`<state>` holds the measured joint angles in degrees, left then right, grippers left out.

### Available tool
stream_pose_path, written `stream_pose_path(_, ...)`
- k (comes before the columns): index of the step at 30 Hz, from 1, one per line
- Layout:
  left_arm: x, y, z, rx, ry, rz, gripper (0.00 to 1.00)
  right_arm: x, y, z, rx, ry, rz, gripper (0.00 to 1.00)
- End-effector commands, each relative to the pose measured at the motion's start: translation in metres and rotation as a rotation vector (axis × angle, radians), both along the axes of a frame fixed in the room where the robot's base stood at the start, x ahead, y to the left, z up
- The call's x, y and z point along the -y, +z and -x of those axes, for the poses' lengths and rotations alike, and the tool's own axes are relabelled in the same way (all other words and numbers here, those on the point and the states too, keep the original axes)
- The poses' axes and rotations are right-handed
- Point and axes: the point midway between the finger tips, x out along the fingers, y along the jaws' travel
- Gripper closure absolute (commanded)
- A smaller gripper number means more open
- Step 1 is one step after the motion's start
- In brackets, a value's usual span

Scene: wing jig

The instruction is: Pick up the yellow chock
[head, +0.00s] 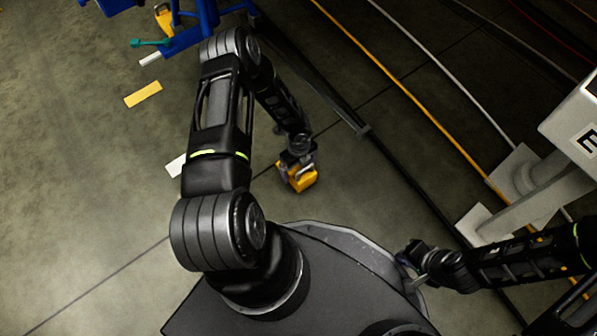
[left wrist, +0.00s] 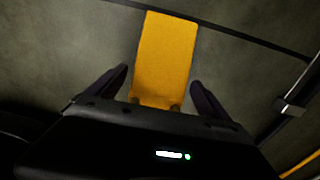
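The yellow chock (head: 300,178) sits on the floor in the middle of the head view, below my left gripper (head: 297,160). In the left wrist view the chock (left wrist: 165,55) is a plain yellow block reaching down toward the palm. The dark fingers of my left gripper (left wrist: 160,78) stand on either side of it, with a visible gap on the left side, so it looks open around the chock. The chock's far underside is hidden. My right gripper (head: 410,268) is off to the right near my base, with its fingers apart and nothing seen between them.
A blue frame (head: 200,35) with a teal handle stands at the top left. A yellow strip (head: 143,95) and white marks lie on the floor. Cables, including a yellow one (head: 400,88), run across the right. A white stand (head: 540,195) is at the right.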

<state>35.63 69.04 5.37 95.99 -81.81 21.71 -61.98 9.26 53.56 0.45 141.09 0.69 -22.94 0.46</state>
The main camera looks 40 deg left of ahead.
Motion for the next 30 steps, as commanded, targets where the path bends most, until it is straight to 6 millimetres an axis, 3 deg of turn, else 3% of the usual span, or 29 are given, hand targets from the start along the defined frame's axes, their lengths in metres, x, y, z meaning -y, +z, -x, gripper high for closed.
stream_pose_path(30, 0.0, 0.0, 0.0001, 0.0, 0.0, 0.0, 0.93, 0.0, 0.0, 0.0001, 0.0, 0.0, 0.0, 1.0)
